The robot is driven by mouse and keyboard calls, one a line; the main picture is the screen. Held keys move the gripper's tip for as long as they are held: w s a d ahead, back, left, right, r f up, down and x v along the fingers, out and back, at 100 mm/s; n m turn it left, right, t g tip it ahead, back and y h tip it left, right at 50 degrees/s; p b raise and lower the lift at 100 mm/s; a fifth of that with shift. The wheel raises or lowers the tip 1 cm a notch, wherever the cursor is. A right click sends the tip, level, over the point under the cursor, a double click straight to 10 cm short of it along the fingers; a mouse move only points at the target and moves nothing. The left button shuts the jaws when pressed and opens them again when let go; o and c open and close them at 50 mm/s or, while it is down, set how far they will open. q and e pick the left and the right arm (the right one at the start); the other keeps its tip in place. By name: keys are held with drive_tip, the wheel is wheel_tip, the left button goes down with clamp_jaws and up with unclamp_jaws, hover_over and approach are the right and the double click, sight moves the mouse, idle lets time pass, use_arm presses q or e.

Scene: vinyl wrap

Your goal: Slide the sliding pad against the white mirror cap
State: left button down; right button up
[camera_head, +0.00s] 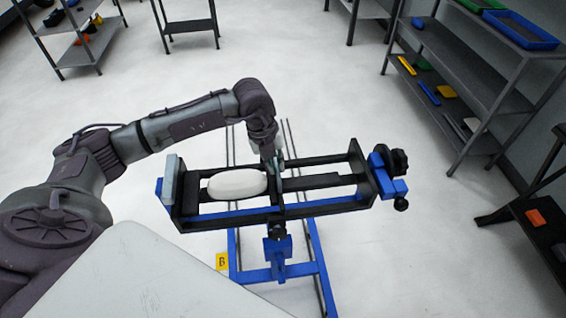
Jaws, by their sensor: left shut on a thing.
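The white mirror cap (238,184) lies in the left half of a black and blue clamping frame (325,206). The sliding pad (278,190) is a dark upright crosspiece just right of the cap. I cannot tell whether pad and cap touch. My left gripper (273,160) reaches down from above at the far side of the frame. It is shut on the top of the sliding pad; its fingers are small and partly hidden. A grey end pad (172,180) stands at the frame's left end. My right gripper is not in view.
The frame stands on blue legs (312,262) with thin rails on the floor. A black knob (399,161) sticks out at its right end. Shelves with coloured trays (520,30) stand at the right, and another shelf (85,40) at the back left. The floor between is clear.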

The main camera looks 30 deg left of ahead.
use_arm(q)
drive_tip(key=s+a, duration=0.1)
drive_tip(key=a, duration=0.1)
drive_tip(key=shift+s+a, duration=0.35)
drive_tip(key=shift+s, duration=0.05)
drive_tip(key=shift+d, duration=0.15)
drive_tip(key=c, duration=1.6)
unclamp_jaws()
drive_tip(key=shift+o, duration=2)
drive_tip(key=shift+s+a, duration=0.2)
drive_tip(key=shift+a, duration=0.15)
drive_tip(key=shift+w+d, duration=0.15)
drive_tip(key=shift+d, duration=0.1)
wheel_tip(320, 180, up, 12)
drive_tip(key=s+a, duration=0.1)
drive_tip(key=a, duration=0.1)
drive_tip(key=shift+s, duration=0.25)
drive_tip(key=shift+f, duration=0.15)
